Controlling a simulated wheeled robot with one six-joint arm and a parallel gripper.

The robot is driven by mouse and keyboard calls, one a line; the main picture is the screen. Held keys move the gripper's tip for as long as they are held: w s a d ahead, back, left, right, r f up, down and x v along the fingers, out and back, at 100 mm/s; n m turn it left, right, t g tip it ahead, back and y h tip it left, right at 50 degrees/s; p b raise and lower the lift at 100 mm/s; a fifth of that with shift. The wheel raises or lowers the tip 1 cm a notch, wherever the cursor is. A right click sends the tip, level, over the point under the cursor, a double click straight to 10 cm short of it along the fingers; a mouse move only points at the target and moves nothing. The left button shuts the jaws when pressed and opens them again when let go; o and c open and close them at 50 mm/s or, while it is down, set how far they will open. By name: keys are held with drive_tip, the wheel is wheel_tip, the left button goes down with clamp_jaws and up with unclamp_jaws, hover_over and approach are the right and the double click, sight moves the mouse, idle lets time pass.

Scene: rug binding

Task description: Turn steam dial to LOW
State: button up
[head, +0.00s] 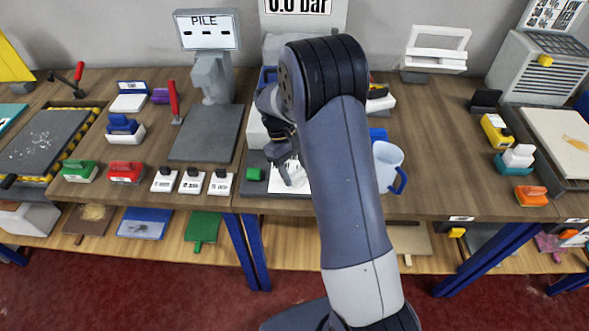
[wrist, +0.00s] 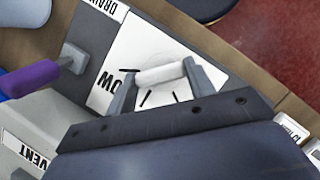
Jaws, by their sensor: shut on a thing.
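The steam dial's white knob (wrist: 163,76) sits between the two grey fingers of my gripper (wrist: 160,73) in the wrist view. My gripper is shut on it. The dial's white face plate (wrist: 150,45) has black tick marks, and the letters "OW" show at its left side. The rest of that word is covered or cut off, and I cannot tell which mark the knob points to. In the head view my gripper (head: 291,172) reaches down to the face plate (head: 287,186), and my arm hides much of the machine.
A purple-handled lever (wrist: 35,76) is beside the plate, between labels "DRAIN" and "VENT". A display (head: 299,7) above reads "0.0 bar".

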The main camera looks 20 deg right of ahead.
drive_tip(key=shift+m+y, duration=0.6)
drive_tip(key=shift+m, duration=1.1)
drive_tip(key=shift+d, duration=0.1)
drive_tip(key=o, duration=1)
drive_tip(key=shift+g, duration=0.3)
drive_tip(key=b+v, duration=0.1)
drive_tip(key=v, duration=1)
drive_tip(key=shift+s, duration=0.1)
